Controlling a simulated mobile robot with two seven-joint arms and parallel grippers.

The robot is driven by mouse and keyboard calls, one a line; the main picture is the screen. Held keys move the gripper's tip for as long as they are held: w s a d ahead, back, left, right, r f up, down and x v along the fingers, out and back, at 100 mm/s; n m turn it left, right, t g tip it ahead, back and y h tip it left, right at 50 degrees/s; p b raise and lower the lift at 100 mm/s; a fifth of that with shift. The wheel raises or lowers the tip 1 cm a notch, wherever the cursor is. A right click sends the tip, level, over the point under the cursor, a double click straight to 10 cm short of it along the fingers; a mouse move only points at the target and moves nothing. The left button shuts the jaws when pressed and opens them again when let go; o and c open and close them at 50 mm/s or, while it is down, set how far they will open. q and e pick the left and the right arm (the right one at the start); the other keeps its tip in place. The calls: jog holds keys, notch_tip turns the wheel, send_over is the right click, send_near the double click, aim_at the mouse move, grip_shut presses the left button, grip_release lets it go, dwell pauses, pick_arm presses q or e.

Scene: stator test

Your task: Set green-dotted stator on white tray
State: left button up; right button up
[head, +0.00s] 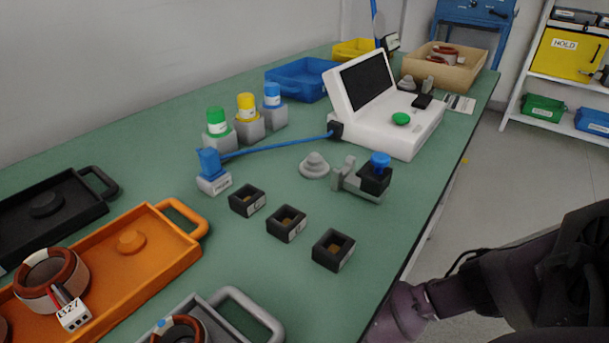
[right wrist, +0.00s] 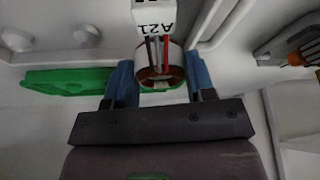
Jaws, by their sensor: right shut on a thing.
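My right gripper (right wrist: 159,82) shows in the right wrist view, its two blue fingers either side of a stator (right wrist: 150,73) and shut on it. This stator has a copper-coloured ring, red and grey leads and a white tag reading A21. I cannot make out a green dot on it. Another stator (head: 45,280) sits in the orange tray in the head view, and a stator with a blue dot (head: 180,330) sits in the grey tray. I cannot identify a white tray for certain. My left gripper is not in view.
On the green table stand an orange tray (head: 150,262), a black tray (head: 80,212), a grey tray (head: 225,320), several small black boxes (head: 286,223) and a white tester (head: 385,125). A shelf (head: 510,108) with bins is at right. A green object (right wrist: 65,80) lies beside the gripper.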

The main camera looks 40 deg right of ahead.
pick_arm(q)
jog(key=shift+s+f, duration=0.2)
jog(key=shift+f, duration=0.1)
pick_arm(e)
jog(key=shift+f, duration=0.3)
